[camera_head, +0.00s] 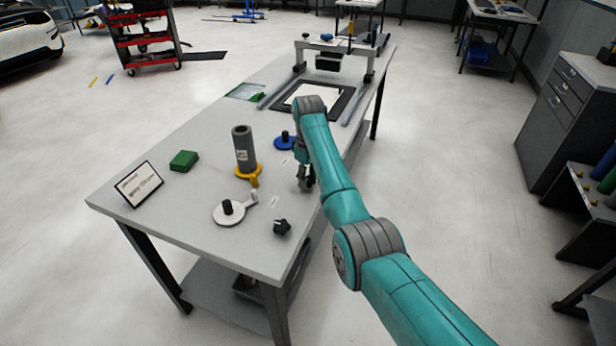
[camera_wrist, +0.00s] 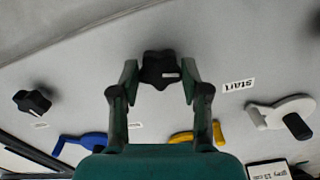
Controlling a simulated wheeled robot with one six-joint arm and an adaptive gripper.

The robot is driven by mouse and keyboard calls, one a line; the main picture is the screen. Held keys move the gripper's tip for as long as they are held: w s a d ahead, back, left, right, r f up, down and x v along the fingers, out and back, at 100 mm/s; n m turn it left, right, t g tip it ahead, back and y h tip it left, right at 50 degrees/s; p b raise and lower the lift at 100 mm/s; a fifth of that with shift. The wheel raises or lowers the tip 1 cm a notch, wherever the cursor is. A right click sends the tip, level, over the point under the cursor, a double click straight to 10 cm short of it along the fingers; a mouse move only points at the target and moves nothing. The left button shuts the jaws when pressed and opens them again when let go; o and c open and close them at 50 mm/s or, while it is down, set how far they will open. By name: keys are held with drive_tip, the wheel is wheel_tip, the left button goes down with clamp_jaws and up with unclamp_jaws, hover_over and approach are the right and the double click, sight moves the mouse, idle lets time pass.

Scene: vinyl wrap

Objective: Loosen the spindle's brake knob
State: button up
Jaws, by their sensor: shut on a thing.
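My gripper (camera_wrist: 160,88) has its two fingers on either side of a black star-shaped knob (camera_wrist: 159,69). In the head view my gripper (camera_head: 305,182) is low over the table's right edge, beside the yellow spindle base (camera_head: 248,171), and the arm hides the knob there. A grey roll (camera_head: 243,148) stands upright on the yellow base. The yellow lever (camera_wrist: 195,136) shows partly behind my fingers in the wrist view. A second black knob (camera_wrist: 32,102) is at the left. Another knob (camera_head: 281,227) stands near the table's front.
A white spindle base (camera_head: 229,213) and a blue one (camera_head: 284,142) flank the yellow base. A sign card (camera_head: 139,184) and green block (camera_head: 184,160) are on the left. A frame (camera_head: 313,100) lies farther back. A START label (camera_wrist: 238,86) is right of the held knob.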

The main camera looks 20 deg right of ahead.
sight(308, 180)
drive_tip(key=n, duration=0.4)
drive_tip(key=shift+n, duration=0.3)
drive_tip(key=n, duration=0.4)
idle(0.3)
drive_tip(key=o, duration=1.1)
drive_tip(key=shift+o, duration=0.2)
drive_tip(key=shift+r, duration=3.75)
